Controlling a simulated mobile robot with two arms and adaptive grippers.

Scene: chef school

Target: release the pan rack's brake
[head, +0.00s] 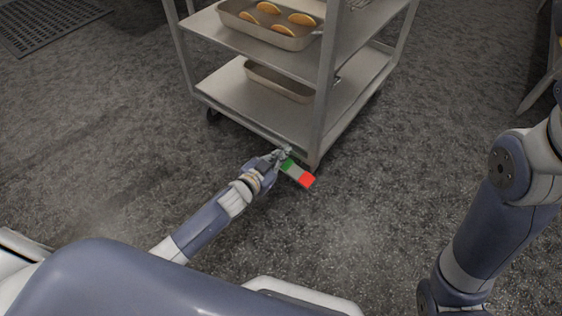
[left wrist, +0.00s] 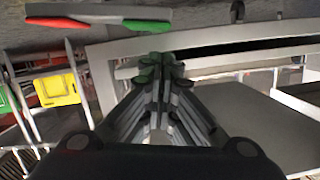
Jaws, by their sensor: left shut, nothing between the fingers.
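The pan rack (head: 236,93) stands on the floor, a grey metal trolley with shelves. Its brake pedal (head: 297,173) sticks out low at the near corner; it is a flat bar, green at its left end, grey in the middle and red at its right end. My left gripper (head: 284,153) is shut and empty, right beside the green end. In the left wrist view the pedal (left wrist: 100,20) lies above the shut fingertips (left wrist: 158,62), red on the left and green on the right. I cannot tell whether they touch. My right gripper is out of view.
A baking pan with several golden-brown pieces (head: 270,23) sits on a rack shelf, and another pan (head: 277,82) on the shelf below. A floor grate (head: 50,22) lies far left. The floor (head: 100,150) left of the rack is clear.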

